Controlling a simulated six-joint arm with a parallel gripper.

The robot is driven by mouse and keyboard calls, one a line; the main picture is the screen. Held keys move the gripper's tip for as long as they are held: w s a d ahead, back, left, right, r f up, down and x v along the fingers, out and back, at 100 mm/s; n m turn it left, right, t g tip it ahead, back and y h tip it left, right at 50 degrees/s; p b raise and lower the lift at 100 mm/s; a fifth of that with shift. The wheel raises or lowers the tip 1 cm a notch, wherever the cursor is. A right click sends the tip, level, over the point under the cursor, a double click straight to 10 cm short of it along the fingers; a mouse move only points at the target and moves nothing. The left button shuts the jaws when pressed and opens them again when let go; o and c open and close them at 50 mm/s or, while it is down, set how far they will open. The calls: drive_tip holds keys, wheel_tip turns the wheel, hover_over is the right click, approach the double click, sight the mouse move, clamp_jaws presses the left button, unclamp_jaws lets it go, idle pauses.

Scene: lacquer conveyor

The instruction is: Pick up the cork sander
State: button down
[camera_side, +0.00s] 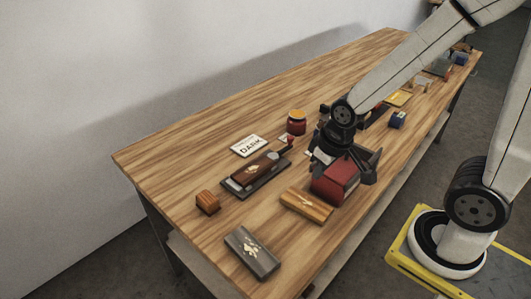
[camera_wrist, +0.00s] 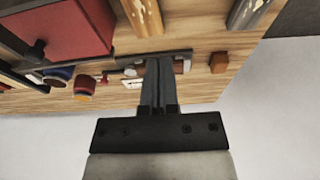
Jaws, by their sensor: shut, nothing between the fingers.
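The small brown block (camera_side: 207,203), which looks like the cork sander, sits on the table toward its near left end in the side view. In the wrist view it shows to the right of the fingers (camera_wrist: 218,63). My gripper (camera_side: 322,152) is well to its right, by the red box, and apart from the block. In the wrist view the gripper's two fingers (camera_wrist: 158,65) are together with nothing between them. They cover part of a dark tray behind them.
The red box (camera_side: 336,182) is close to my gripper. A light wooden box (camera_side: 306,205) and a grey box (camera_side: 252,253) are at the front.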

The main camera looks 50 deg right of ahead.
unclamp_jaws()
idle(0.4)
drive_tip(key=shift+w, duration=0.1)
drive_tip(key=n+g+y, duration=0.1)
drive_tip(key=n+g, duration=0.2)
drive_tip(key=n, duration=1.4)
hover_over(206, 196)
drive_tip(key=d, duration=0.1)
drive_tip(key=f, duration=0.8)
drive_tip(key=shift+s+d, duration=0.1)
drive_tip(key=shift+s, duration=0.2)
drive_tip(key=shift+w+a+f+n, duration=0.2)
drive_tip(key=shift+a+f+n, duration=0.05)
drive_tip(key=shift+n, duration=0.25)
drive_tip(key=shift+a+f, duration=0.15)
drive_tip(key=shift+f, duration=1.1)
drive_tip(key=shift+f, duration=0.1)
